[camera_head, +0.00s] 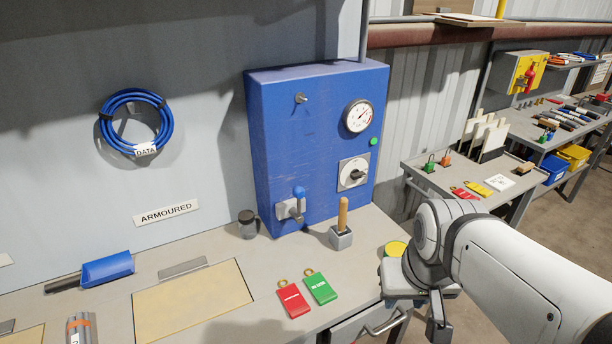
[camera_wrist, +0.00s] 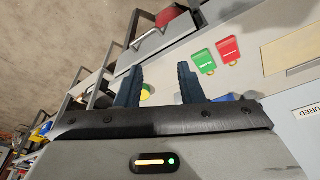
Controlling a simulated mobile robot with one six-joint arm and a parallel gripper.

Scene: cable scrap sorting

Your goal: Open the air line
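A blue cabinet (camera_head: 300,130) stands at the back of the bench. A metal valve (camera_head: 291,208) with a blue lever (camera_head: 299,192) sits low on its front; the lever points roughly upward. A round white pressure gauge (camera_head: 358,116) is at the upper right of the front, above a grey rotary switch (camera_head: 353,173) with a black knob. My gripper (camera_wrist: 158,82) is open and empty in the wrist view, its two dark fingers apart. In the head view it is at the bench's right front, well apart from the valve, and its fingertips are mostly hidden.
Red (camera_head: 293,300) and green (camera_head: 320,287) tags lie on the bench. A wooden-handled tool in a grey block (camera_head: 341,237) and a dark cup (camera_head: 247,224) stand before the cabinet. A yellow round object (camera_head: 396,248) is beside my arm. A blue cable coil (camera_head: 135,121) hangs left.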

